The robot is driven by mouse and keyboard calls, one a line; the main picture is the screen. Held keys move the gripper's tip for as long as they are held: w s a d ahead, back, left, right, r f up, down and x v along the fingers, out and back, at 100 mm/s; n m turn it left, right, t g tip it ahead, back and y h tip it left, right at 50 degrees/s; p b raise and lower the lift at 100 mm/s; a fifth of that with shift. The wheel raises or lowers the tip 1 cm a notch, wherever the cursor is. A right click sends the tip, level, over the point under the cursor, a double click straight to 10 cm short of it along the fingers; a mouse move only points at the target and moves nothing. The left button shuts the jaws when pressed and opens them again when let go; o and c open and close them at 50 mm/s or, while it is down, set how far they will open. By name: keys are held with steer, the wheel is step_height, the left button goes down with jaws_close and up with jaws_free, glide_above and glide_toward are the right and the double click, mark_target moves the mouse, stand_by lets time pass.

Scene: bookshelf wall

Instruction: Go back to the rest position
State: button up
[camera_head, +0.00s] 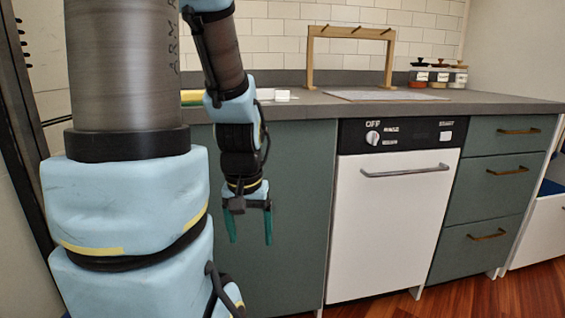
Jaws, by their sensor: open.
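My gripper (250,232) hangs pointing down in front of the grey-green cabinet panel (295,210), left of the dishwasher. Its two dark green fingers are apart and nothing shows between them. The gripper is below the level of the countertop (478,103). My arm comes down from the top of the view, and its large blue and grey links hide much of the left side.
A white dishwasher (385,235) is shut, with a handle near its top. Drawers (505,172) to its right are shut. The counter bears a wooden rack (310,60), a pale mat (385,95) and jars (440,78). Wooden floor (480,300) shows at the lower right.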

step_height(320, 180, up, 27)
steer(key=p, duration=2.4)
steer(key=shift+f, duration=0.15)
